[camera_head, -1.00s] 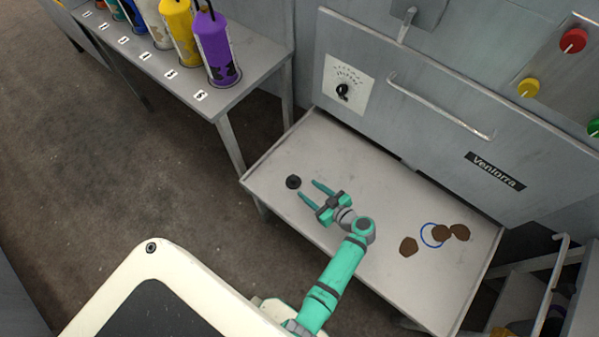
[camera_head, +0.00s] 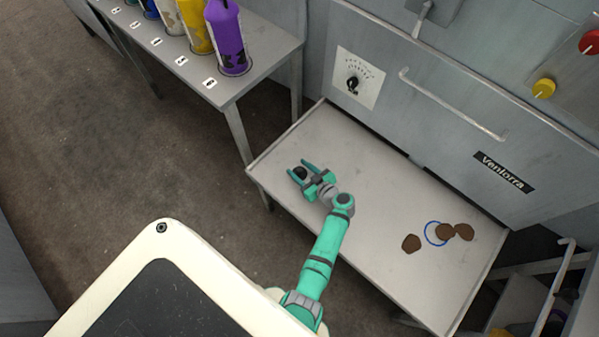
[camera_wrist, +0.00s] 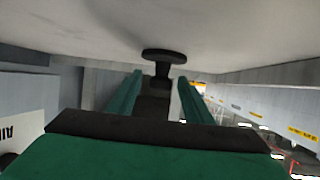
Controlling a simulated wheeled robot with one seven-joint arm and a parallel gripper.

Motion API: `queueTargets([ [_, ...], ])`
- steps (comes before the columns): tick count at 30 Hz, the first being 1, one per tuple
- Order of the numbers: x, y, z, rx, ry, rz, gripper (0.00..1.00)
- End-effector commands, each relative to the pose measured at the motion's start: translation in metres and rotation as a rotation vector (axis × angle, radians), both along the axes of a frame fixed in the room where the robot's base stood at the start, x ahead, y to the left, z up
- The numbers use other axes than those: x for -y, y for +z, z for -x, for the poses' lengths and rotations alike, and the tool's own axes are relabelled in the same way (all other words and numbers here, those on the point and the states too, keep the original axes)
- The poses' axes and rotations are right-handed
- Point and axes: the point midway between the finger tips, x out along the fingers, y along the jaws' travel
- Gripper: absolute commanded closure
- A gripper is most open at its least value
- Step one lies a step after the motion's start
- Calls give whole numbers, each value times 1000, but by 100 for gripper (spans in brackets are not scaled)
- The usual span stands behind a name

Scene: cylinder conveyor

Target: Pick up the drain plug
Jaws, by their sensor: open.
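The drain plug (camera_head: 300,172) is a small black piece on the left part of the grey table in the head view. In the wrist view the drain plug (camera_wrist: 163,56) shows a wide flat disc and a narrower stem. My teal gripper (camera_head: 302,174) is open, with one finger on each side of the plug. In the wrist view my gripper (camera_wrist: 160,88) has its fingers apart with the plug's stem between or just beyond the tips. I cannot tell whether either finger touches it.
The grey table (camera_head: 375,190) also carries several brown patches (camera_head: 411,243) and a blue ring (camera_head: 428,236) at the right. A machine panel with a dial (camera_head: 352,84) and handle (camera_head: 450,105) stands behind. A side bench holds coloured cylinders, including a purple one (camera_head: 228,40).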

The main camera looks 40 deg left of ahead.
Motion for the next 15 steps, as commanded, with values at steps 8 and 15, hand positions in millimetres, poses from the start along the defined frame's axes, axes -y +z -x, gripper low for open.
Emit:
queueTargets([
  [8,0,0,0,0,0,0,70],
  [15,0,0,0,0,0,0,100],
])
